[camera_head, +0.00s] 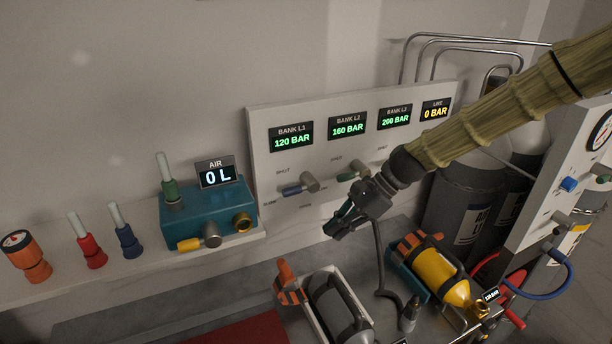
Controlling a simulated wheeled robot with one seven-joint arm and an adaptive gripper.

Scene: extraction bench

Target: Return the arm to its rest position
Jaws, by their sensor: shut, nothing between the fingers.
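My gripper (338,228) is shut and empty. It hangs in front of the white valve panel (270,132), over the bench, with its fingers pointing down and to the left. My arm reaches in from the upper right in a ribbed yellow-green sleeve. A blue valve lever (298,189) shows just left of the gripper. A green valve lever (352,174) is just behind the wrist, apart from it as far as I can see. The gripper hides part of the panel's lower right.
A teal box (222,212) reading 0 L stands on the left shelf beside several coloured tools. Below the gripper are a grey cylinder in a white tray (310,325) and a yellow cylinder (440,277). Large grey cylinders (468,200) stand behind at right. A black hose (380,270) hangs near the gripper.

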